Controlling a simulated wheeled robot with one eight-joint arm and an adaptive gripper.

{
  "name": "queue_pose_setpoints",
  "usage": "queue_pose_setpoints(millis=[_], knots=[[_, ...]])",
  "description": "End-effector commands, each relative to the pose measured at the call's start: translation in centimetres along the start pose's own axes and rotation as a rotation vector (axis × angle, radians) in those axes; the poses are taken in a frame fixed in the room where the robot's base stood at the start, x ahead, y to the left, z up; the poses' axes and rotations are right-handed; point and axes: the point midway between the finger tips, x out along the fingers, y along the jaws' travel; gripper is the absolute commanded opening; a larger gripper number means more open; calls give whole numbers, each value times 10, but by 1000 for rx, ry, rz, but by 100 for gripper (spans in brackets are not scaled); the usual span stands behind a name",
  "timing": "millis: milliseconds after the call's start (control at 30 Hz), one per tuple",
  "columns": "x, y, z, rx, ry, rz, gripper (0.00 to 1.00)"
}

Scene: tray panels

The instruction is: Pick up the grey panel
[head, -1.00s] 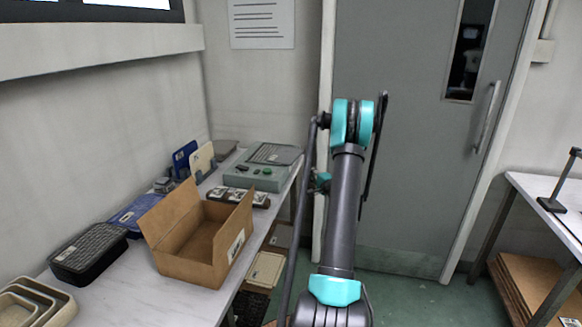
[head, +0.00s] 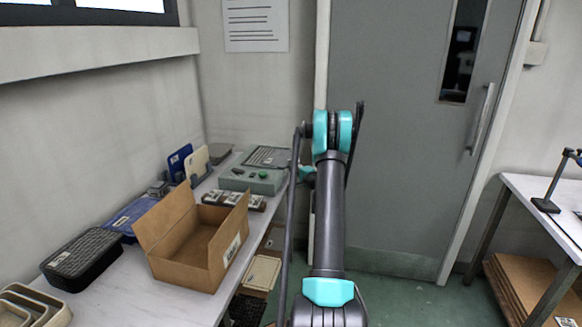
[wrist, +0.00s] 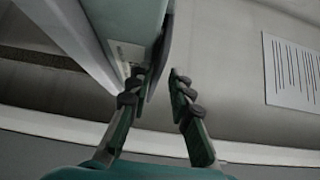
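A grey panel (head: 221,152) shows at the back of the left bench in the head view, behind a cream panel (head: 199,165) and a blue panel (head: 180,162). Only its upper part is visible.
A grey-green box with buttons (head: 252,180) stands at the bench's far end. An open cardboard box (head: 190,262), a black basket (head: 80,262) and nested trays (head: 28,305) crowd the bench. A door (head: 400,130) is ahead; another table (head: 545,190) stands right.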

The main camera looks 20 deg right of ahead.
Motion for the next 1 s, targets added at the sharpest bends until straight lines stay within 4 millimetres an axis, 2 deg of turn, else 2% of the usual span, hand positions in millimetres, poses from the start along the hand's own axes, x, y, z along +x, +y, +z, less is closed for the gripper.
queue_pose_setpoints(millis=[233, 600, 1000], knots=[[0, 0, 0, 0, 0, 0, 21], [0, 0, 0, 0, 0, 0, 0], [0, -1, 0, 0, 0, 0, 0]])
